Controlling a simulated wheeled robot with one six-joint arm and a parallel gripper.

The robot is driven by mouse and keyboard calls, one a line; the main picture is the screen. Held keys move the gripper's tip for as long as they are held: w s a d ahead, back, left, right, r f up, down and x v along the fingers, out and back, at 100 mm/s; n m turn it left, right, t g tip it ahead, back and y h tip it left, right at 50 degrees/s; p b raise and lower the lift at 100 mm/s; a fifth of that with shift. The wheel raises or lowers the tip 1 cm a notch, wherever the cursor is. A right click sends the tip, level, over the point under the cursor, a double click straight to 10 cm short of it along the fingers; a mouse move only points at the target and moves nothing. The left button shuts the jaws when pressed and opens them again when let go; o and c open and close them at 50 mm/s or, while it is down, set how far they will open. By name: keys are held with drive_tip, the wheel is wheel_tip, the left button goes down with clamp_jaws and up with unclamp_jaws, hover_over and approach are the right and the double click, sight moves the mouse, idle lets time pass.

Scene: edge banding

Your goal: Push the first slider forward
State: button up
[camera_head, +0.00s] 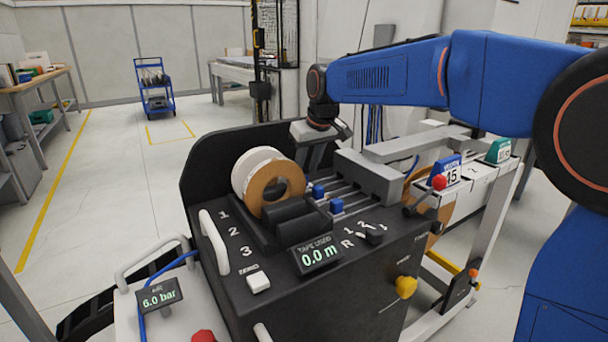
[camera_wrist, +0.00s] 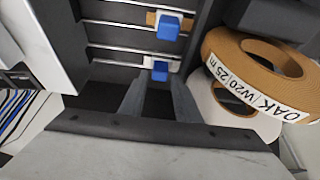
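Two blue slider knobs sit on metal rails of the black machine. In the head view one knob (camera_head: 318,190) is nearer the tape rolls and the other (camera_head: 337,206) is nearer the front. In the wrist view one knob (camera_wrist: 160,71) is just beyond my fingertips and the other (camera_wrist: 167,29) is farther up. I cannot tell by a label which is the first.
A brown tape roll (camera_head: 277,188) and a white roll (camera_head: 243,170) stand left of the rails; in the wrist view the brown roll (camera_wrist: 262,75) is close to the right of my fingers. A grey block (camera_head: 368,178) lies right of the rails. A display (camera_head: 315,254) reads 0.0 m.

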drive_tip(key=shift+x, duration=1.75)
drive_tip(key=shift+c, duration=0.6)
drive_tip(key=shift+r, duration=0.1)
clamp_jaws()
hover_over(330, 184)
drive_tip(key=shift+w, duration=0.15)
drive_tip(key=shift+o, duration=0.6)
unclamp_jaws()
drive_tip(key=shift+r, duration=0.1)
